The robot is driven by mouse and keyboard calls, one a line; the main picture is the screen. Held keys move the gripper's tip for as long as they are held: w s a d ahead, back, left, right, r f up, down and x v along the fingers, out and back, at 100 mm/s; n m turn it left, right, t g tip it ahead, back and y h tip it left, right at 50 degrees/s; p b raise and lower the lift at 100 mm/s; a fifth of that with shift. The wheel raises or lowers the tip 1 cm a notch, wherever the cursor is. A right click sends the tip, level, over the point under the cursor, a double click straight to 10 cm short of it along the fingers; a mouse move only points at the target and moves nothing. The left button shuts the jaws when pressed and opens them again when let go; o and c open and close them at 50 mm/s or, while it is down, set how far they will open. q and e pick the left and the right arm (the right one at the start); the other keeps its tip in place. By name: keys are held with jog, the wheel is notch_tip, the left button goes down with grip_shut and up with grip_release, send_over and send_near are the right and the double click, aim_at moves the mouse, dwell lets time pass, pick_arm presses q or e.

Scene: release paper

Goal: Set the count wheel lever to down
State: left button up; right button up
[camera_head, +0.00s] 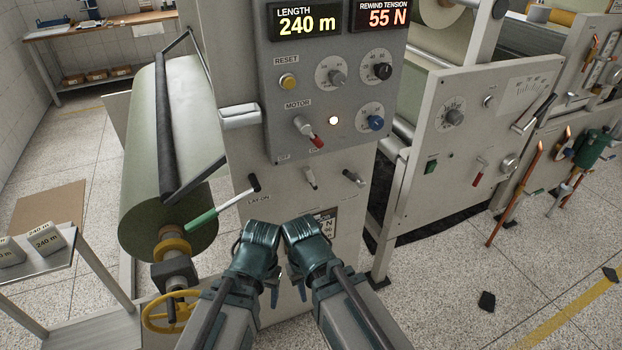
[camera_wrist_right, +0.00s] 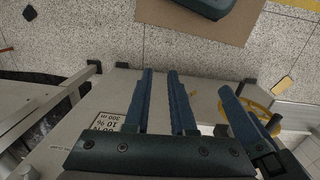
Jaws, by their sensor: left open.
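Several small levers sit on the front of the grey machine column, and I cannot read which one is the count wheel lever. A short metal lever (camera_head: 311,179) is at the middle, and another lever (camera_head: 354,178) with a dark tip is to its right. My left gripper (camera_head: 264,229) is open and empty, below the panel levers. My right gripper (camera_head: 300,228) is beside it, below the middle lever. Its fingers (camera_wrist_right: 161,100) show a narrow empty gap in the right wrist view.
The control panel (camera_head: 290,142) with knobs and displays is above. A large roll (camera_head: 140,150) and a yellow handwheel (camera_head: 168,312) are at left. A low table (camera_head: 62,257) with labelled blocks stands at far left. Floor at lower right is mostly clear.

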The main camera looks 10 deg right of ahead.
jog(key=o, duration=0.5)
jog(key=w+a+m+y, duration=0.1)
jog(key=w+f+m+y+b, duration=0.1)
jog(key=w+a+f+m+t+y+b, duration=0.1)
jog(key=shift+a+f+m+y, duration=0.2)
jog(key=shift+a+m+y, duration=0.1)
jog(key=shift+m, duration=0.1)
jog(key=shift+c, duration=0.2)
jog(key=m+t+y+b, duration=0.75)
jog(key=m+t, duration=0.75)
jog(key=m, duration=1.2)
send_near(311, 175)
jog(key=shift+n+h, duration=0.3)
jog(key=shift+h, duration=0.65)
jog(key=x, duration=0.3)
jog(key=b+x, duration=0.1)
jog(key=x, duration=0.3)
jog(key=a+x, duration=0.1)
jog(key=x, duration=0.3)
jog(key=shift+s+r+b, duration=0.2)
jog(key=shift+r+b, duration=0.1)
jog(key=shift+r, duration=0.1)
grip_shut()
